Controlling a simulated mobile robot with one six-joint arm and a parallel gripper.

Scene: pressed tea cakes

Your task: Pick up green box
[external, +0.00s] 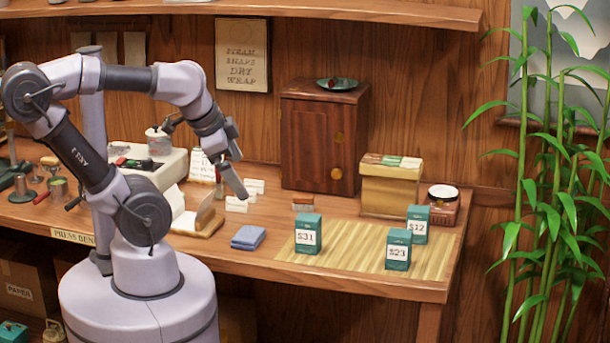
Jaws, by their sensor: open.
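Three green boxes with white number labels stand upright on a pale slatted mat (346,259) at the right of the bench. The box marked 531 (308,235) is on the left, the box marked 523 (398,250) is at the front right, and the box marked 512 (417,224) is behind it. My gripper (240,190) hangs above the bench, left of the boxes and apart from them. It is open, with nothing visible held in it; its fingers are small in this view.
A folded blue cloth (249,238) lies left of the mat. A wooden cabinet (320,140), a yellow box (390,186) and a lidded jar (443,204) stand behind. Small white cards (237,204) are near my gripper. Bamboo (550,170) grows right of the bench.

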